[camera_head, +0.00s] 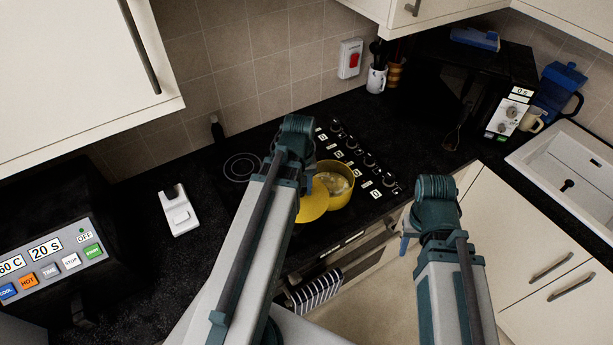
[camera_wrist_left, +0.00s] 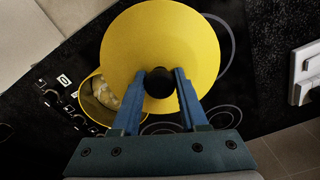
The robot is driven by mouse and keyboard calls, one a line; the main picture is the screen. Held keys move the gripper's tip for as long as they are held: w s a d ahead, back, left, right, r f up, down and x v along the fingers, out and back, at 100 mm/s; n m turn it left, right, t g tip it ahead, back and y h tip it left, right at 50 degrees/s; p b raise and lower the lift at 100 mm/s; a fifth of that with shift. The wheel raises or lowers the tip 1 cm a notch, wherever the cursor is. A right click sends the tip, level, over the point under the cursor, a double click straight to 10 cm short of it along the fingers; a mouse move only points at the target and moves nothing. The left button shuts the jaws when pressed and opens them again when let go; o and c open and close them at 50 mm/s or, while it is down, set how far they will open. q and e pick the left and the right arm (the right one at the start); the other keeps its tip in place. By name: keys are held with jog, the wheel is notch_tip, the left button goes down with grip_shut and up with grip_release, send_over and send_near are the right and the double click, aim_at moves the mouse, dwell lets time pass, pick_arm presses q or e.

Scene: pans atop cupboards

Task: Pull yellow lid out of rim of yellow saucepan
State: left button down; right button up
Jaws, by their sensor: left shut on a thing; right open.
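The yellow lid (camera_head: 312,205) is a round disc with a dark knob. In the left wrist view it fills the upper middle (camera_wrist_left: 165,35), and my left gripper (camera_wrist_left: 160,80) is shut on the knob. The yellow saucepan (camera_head: 337,196) stands on the hob, partly open, with something pale inside. In the left wrist view the saucepan (camera_wrist_left: 92,107) shows behind the lid's lower left edge. The lid overlaps it in view; I cannot tell whether they touch. My right gripper (camera_head: 405,243) is mostly hidden behind its arm, right of the saucepan, and is open.
The black hob (camera_head: 245,180) has a row of knobs (camera_head: 360,165) at its right. A white scale-like device (camera_head: 179,211) lies left on the counter. A striped towel (camera_head: 316,290) hangs on the oven front. The sink (camera_head: 570,175) is far right.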

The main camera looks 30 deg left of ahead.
pick_arm(q)
jog(key=shift+s+a+r, duration=0.1)
jog(key=shift+s+a, duration=0.05)
jog(key=shift+s, duration=0.55)
jog(key=shift+w+r, duration=0.1)
jog(key=shift+r, duration=0.05)
jog(key=shift+r+p, duration=1.35)
jog(key=shift+p, duration=0.2)
jog(key=shift+r+p, duration=1.5)
notch_tip(320, 180, up, 3)
jog(key=p, duration=0.3)
